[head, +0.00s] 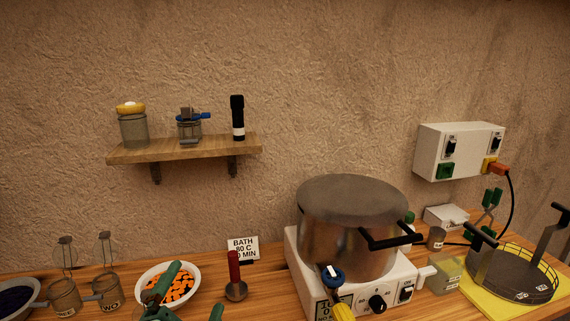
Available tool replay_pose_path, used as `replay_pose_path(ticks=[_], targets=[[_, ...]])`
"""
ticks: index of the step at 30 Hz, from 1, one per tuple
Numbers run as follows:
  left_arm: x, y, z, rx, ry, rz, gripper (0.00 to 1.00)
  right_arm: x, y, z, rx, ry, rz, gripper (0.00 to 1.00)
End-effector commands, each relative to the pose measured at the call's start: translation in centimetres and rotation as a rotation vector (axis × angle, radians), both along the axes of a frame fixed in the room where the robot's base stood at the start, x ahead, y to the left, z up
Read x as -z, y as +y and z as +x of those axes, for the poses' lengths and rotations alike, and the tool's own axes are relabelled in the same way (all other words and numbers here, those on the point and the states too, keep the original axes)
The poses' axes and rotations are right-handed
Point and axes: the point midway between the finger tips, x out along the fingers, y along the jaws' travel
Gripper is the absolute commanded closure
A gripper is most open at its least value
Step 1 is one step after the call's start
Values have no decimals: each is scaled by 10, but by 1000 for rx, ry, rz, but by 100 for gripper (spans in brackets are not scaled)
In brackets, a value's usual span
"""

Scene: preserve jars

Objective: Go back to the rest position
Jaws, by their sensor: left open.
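My left gripper (196,290) is at the bottom edge, left of centre. Its green fingers are apart, with nothing seen between them. One finger overlaps the front of a white bowl of orange pieces (182,286). The rest of this gripper is cut off by the bottom edge. My right gripper is not seen.
Wire-topped glass jars (64,297) stand at left beside a dark-filled bowl (15,299). A red-handled tool (235,275) stands near a bath sign (242,247). A wall shelf (185,149) holds jars and a black cylinder. A black rack (513,280) rests on a yellow mat (482,302).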

Motion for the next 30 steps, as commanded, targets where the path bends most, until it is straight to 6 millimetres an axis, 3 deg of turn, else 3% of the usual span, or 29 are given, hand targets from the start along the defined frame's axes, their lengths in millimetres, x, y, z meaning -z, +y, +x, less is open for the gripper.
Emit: replay_pose_path(ticks=[1,3,6,12,16,24,26,30], targets=[[30,26,-12,-101,134,-37,2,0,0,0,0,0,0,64],[66,56,-32,-217,298,-64,2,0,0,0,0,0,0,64],[106,87,-64,-341,491,-79,2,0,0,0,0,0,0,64],[161,126,-133,-506,800,-76,2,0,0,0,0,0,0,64],[184,145,-181,-587,980,-60,2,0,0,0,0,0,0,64],[305,119,-175,-508,1118,-129,2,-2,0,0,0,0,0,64],[335,114,-180,-492,1154,-153,2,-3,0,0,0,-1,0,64],[414,101,-206,-467,1252,-226,2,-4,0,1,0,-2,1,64]])
